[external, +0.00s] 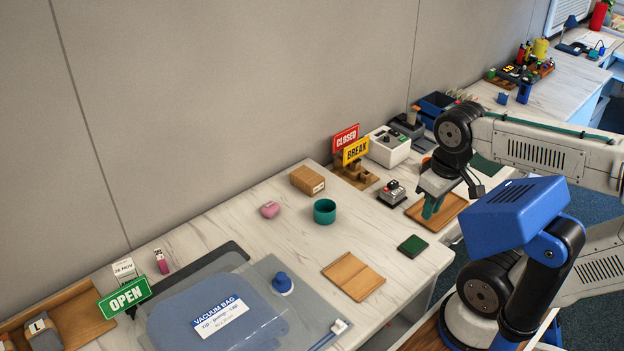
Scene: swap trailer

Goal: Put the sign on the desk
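A green OPEN sign (124,298) stands tilted at the desk's left end, by a wooden tray. A red CLOSED sign (345,138) and a yellow BREAK sign (356,151) stand close together in a wooden holder (354,177) near the wall. The desk (225,232) has a pale marbled top. My gripper (432,211) points down over a wooden board (451,214) at the right, apart from all three signs. Its teal fingertips are small here, and I cannot tell whether they are open or shut. No sign shows at them.
A vacuum bag (205,307) covers the front left. A teal cup (324,211), a pink case (270,210) and a cardboard box (307,180) stand mid-desk. A wooden board (353,276) and green pad (412,246) lie near the front edge. Clear surface lies between them.

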